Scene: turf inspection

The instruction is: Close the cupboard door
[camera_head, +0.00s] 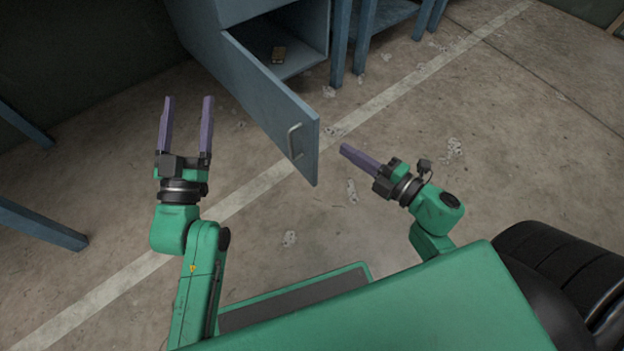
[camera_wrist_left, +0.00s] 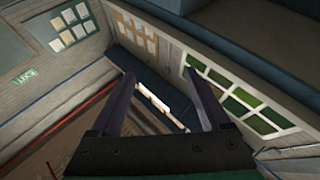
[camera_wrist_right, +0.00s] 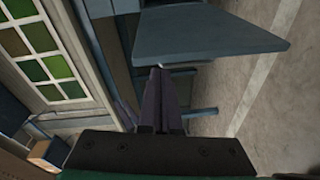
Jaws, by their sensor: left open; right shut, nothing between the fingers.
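The blue-grey cupboard door (camera_head: 268,103) stands wide open in the head view, swung out toward me from the cupboard (camera_head: 208,30). Its metal handle (camera_head: 294,141) is near the free edge. My left gripper (camera_head: 187,98) is open and empty, to the left of the door and apart from it. My right gripper (camera_head: 343,149) is shut and empty, a little to the right of the door's free edge; whether it touches cannot be told, but a gap shows in the head view. The door (camera_wrist_right: 212,35) also shows beyond the right fingers (camera_wrist_right: 158,75) in the right wrist view.
Blue table legs (camera_head: 340,42) stand to the cupboard's right, and other blue bars (camera_head: 40,224) are at the left. The concrete floor (camera_head: 440,90) has scattered debris and is otherwise open around the door.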

